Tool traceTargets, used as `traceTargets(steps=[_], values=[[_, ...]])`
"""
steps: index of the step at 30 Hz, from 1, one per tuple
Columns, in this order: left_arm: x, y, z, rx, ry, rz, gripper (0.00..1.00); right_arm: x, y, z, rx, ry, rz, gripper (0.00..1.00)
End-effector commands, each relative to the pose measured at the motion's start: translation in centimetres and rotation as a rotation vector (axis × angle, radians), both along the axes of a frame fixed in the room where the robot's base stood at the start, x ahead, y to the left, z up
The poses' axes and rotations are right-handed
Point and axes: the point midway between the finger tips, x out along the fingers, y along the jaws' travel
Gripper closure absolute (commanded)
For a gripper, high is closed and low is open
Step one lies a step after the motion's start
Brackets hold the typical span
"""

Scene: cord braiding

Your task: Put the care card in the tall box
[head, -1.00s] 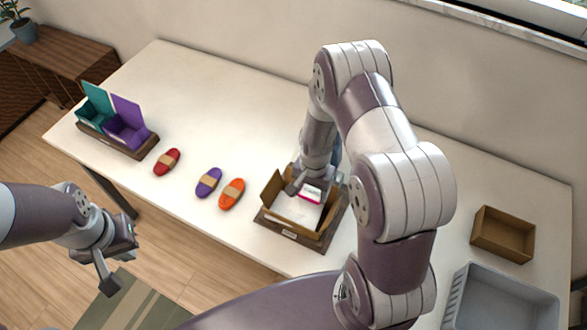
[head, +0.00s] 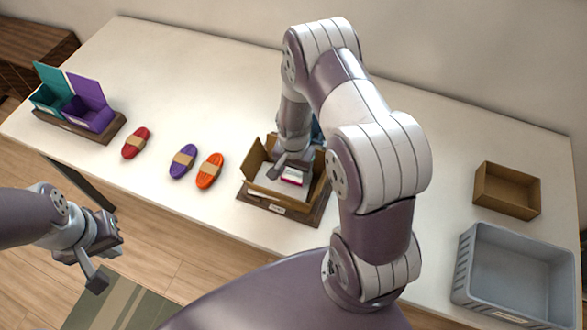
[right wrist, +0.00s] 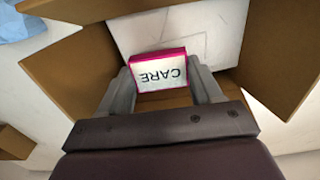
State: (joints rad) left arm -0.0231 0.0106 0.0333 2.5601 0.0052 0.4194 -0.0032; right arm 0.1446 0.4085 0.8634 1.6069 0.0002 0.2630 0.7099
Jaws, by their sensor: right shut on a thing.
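The care card (right wrist: 158,73) is a small white card with a magenta edge, reading CARE upside down in the right wrist view. It also shows in the head view (head: 292,177). My right gripper (right wrist: 163,85) is shut on it, one finger at each side. The card is over the opening of a brown cardboard box (head: 255,160) with raised flaps, above white contents. Whether the card touches them I cannot tell. This box stands on a dark wooden base; I cannot tell its depth. My left gripper (head: 98,262) is empty, fingers apart, off the table's front left edge.
Red (head: 135,143), purple (head: 183,161) and orange (head: 210,170) cord bundles lie left of the box. Teal (head: 52,98) and purple (head: 90,115) open boxes stand at the far left. A brown open box (head: 507,205) and a grey crate (head: 462,268) are at right.

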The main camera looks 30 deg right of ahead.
Motion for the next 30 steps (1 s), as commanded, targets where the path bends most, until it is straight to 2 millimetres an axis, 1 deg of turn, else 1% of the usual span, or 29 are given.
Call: traceTargets(steps=[1,2,3,4,12,14,16,17,20,21,24,27,30], values=[[0.0,0.0,0.1,0.0,0.0,0.0,1.0,0.0,0.0,0.1,0.0,0.0,0.0,0.64],[0.0,0.0,0.1,0.0,0.0,0.0,1.0,0.0,0.0,0.1,0.0,0.0,0.0,0.29],[0.0,0.0,0.1,0.0,0.0,0.0,1.0,0.0,0.0,0.1,0.0,0.0,0.0,0.16],[0.0,0.0,0.1,0.0,0.0,0.0,1.0,0.0,0.0,0.1,0.0,0.0,0.0,0.06],[0.0,0.0,0.1,0.0,0.0,0.0,1.0,0.0,0.0,0.1,0.0,0.0,0.0,0.06],[0.0,0.0,0.0,0.0,0.0,0.0,1.0,0.1,0.0,0.4,0.0,-0.001,0.0,0.06],[0.0,0.0,-0.2,0.0,0.0,0.0,1.0,0.1,0.0,1.1,-0.001,-0.003,0.0,0.06],[0.0,0.0,-0.3,0.0,0.0,0.0,1.0,0.1,0.0,1.7,-0.001,-0.003,0.0,0.06],[0.0,0.0,-0.6,0.0,0.0,0.0,1.0,0.2,0.0,4.2,0.0,-0.007,0.0,0.06],[0.0,0.0,-0.8,0.0,0.0,0.0,1.0,0.2,0.0,5.4,-0.001,-0.008,0.0,0.06],[0.0,0.0,-1.1,0.0,0.0,0.0,1.0,0.2,0.0,8.1,-0.001,-0.005,0.0,0.06],[0.0,0.0,-1.4,0.0,0.0,0.0,1.0,0.2,0.0,10.3,-0.001,-0.005,0.0,0.06],[0.0,0.0,-1.5,0.0,0.0,0.0,1.0,0.1,0.0,11.8,0.0,-0.001,0.0,0.06]])
